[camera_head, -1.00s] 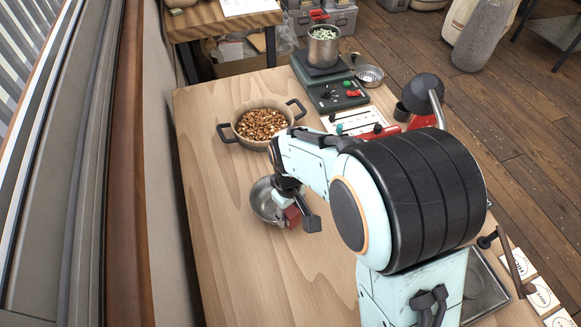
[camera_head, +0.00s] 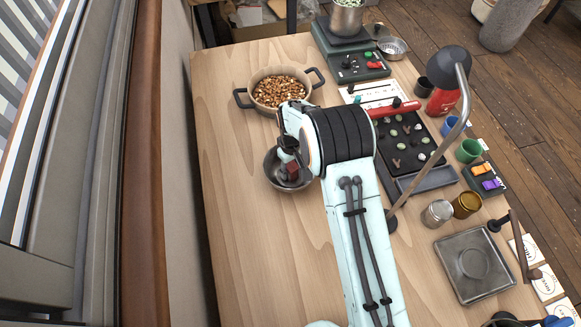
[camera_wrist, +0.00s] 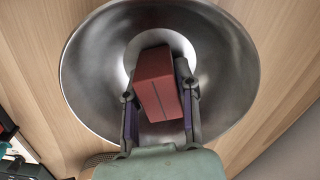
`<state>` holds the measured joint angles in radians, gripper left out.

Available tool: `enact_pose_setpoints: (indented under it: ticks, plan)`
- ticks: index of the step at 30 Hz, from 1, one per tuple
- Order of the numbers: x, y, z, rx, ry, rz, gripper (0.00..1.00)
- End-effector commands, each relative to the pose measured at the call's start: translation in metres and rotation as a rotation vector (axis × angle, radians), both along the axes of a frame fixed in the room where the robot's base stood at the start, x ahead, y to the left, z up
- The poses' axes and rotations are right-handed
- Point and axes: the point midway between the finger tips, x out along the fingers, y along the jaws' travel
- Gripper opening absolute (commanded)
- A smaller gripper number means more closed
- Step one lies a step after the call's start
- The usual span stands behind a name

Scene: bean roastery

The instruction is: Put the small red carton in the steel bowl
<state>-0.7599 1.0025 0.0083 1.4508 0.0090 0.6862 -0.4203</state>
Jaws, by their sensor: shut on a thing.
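The small red carton (camera_wrist: 162,84) is held between the two fingers of my gripper (camera_wrist: 160,110) in the wrist view. It appears tilted, and the steel bowl (camera_wrist: 225,65) lies behind it, with the carton over the bowl's middle. I cannot tell whether the carton touches the bowl's bottom. In the head view the steel bowl (camera_head: 272,168) stands on the wooden table, and the carton (camera_head: 293,169) shows as a small red patch at my gripper (camera_head: 289,166). My arm hides part of the bowl there.
A pot of brown beans (camera_head: 280,90) stands behind the bowl. A green scale (camera_head: 350,62), a black sorting board (camera_head: 408,142), a lamp (camera_head: 450,62), small cups (camera_head: 469,150) and a square metal tray (camera_head: 474,265) are to the right. The table's left front is clear.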

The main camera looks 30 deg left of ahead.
Motion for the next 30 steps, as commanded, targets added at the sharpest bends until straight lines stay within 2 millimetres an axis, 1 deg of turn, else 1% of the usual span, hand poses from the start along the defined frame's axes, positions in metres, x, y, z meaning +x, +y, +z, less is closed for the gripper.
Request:
enact_pose_setpoints:
  ticks: [5,6,8,9,17,20,23,30]
  plan:
    - [0.000,0.000,-0.003,-0.001,0.000,0.000,0.00]
    - [0.000,0.000,-0.003,-0.001,0.000,0.000,0.35]
    - [0.000,0.000,-0.003,-0.001,0.000,0.000,0.54]
    - [0.000,0.000,-0.003,-0.001,0.000,0.000,0.55]
    - [0.000,0.000,-0.002,-0.001,0.000,0.000,0.55]
    - [0.000,0.000,0.004,0.001,0.000,0.000,0.55]
    - [0.000,0.000,0.019,0.002,-0.002,0.000,0.55]
    - [0.000,0.000,0.075,0.003,-0.003,-0.001,0.55]
